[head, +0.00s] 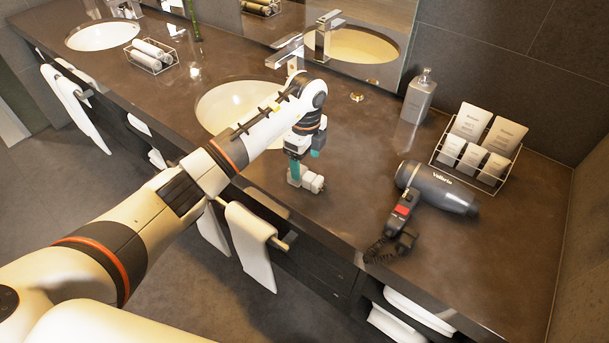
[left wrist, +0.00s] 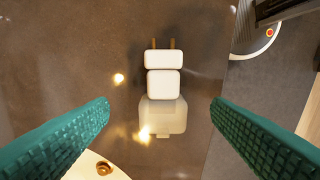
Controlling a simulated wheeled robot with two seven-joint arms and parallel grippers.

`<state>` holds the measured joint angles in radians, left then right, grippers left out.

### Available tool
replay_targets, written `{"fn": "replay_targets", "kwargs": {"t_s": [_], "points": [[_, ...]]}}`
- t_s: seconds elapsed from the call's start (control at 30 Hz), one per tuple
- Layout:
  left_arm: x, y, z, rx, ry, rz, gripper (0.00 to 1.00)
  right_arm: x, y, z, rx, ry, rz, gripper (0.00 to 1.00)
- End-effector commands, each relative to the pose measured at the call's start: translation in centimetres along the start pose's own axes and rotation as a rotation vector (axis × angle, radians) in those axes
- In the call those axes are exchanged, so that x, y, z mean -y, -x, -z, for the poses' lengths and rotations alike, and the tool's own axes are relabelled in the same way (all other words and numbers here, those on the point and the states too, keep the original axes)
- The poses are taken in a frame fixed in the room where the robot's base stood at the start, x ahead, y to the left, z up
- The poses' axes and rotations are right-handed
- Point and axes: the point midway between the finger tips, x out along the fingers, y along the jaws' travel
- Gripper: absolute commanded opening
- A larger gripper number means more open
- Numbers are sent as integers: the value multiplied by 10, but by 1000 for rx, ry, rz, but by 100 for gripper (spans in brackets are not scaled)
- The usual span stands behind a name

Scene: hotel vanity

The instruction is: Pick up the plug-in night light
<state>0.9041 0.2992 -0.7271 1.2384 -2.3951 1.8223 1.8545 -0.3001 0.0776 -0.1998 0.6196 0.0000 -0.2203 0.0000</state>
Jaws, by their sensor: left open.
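The plug-in night light (left wrist: 163,84) lies on the dark counter, with white blocks, two brass-coloured prongs and a translucent part. In the head view the night light (head: 313,182) shows as a small white piece just below my left gripper (head: 305,163). In the left wrist view my left gripper (left wrist: 160,108) is open, with its teal ridged fingers on either side of the night light and gaps to both. I cannot tell exactly how far the fingertips are above the counter. My right gripper is not in view.
A hair dryer (head: 437,188) with a coiled cord lies to the right. A wire rack of packets (head: 472,150) and a soap dispenser (head: 419,97) stand behind it. A sink basin (head: 226,112) is behind my arm, and towels (head: 250,245) hang at the front edge.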

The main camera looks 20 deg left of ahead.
Motion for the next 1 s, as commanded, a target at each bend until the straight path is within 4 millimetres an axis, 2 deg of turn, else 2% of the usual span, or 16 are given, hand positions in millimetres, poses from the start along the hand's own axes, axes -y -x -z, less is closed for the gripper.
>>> {"fn": "replay_targets", "kwargs": {"t_s": [0.13, 0.27, 0.4, 0.7, 1.0], "points": [[2, -11, 1, 1, 0, 3, 73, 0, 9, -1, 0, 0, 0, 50], [5, -31, 2, 2, 0, 5, 73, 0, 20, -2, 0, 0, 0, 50], [4, -49, 2, 1, -1, 2, 73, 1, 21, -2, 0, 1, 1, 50], [3, -54, 2, 1, -2, -1, 71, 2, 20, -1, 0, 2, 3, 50], [3, -54, 2, 1, -1, -1, 23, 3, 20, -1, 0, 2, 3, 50]]}}
